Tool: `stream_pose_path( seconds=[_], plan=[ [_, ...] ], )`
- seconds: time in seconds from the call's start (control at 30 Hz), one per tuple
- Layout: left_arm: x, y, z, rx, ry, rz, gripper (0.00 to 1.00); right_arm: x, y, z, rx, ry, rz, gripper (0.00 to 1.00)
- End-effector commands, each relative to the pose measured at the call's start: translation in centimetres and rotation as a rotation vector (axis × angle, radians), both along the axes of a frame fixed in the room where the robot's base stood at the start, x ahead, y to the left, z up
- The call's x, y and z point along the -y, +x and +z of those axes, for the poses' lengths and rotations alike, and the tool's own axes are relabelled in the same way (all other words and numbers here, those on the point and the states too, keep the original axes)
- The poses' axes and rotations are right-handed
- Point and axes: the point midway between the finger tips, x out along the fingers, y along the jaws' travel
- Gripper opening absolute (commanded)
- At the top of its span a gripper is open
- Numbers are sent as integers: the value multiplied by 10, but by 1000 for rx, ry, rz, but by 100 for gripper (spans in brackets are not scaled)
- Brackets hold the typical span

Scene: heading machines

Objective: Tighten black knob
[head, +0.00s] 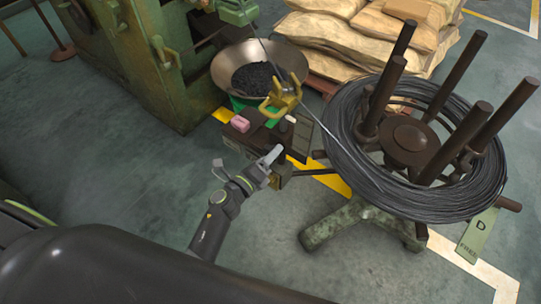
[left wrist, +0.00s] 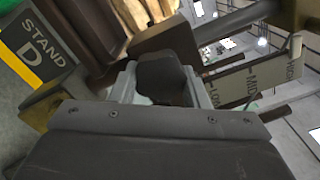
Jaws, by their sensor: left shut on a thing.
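The black knob (left wrist: 165,78) shows in the left wrist view, dark and rounded, between the light grey fingers of my left gripper (left wrist: 165,92). The gripper is shut on it, with a finger at each side. In the head view my left gripper (head: 269,160) is at the front of a small stand (head: 236,140), beside the wire-coil stand. There the knob is hidden by the gripper or too small to tell. Whether the knob is tight cannot be seen. My right gripper is not in view.
A big wire coil (head: 345,150) on upright posts stands to the right. A yellow bracket (head: 283,95), a pink block (head: 239,124) and a wide pan (head: 226,68) are behind the gripper. A marked scale plate (left wrist: 250,82) is near the knob. Floor at left is clear.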

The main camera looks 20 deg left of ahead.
Motion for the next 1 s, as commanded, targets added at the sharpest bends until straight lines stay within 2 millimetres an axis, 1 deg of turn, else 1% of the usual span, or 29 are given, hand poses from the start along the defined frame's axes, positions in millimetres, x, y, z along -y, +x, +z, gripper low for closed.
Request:
stream_pose_path(
  seconds=[0.03,0.3,0.8,0.83,0.97,1.0],
  plan=[
    [0,-1,-3,4,21,0,19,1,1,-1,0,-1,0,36],
    [0,-1,-3,30,94,0,19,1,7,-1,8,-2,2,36],
    [0,-1,-3,35,112,0,19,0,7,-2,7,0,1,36],
    [0,-1,-3,35,112,0,46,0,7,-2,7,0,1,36],
    [0,-1,-2,36,110,0,62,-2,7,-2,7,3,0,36],
    [0,-1,-2,37,110,-1,63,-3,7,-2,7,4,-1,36]
  ],
)
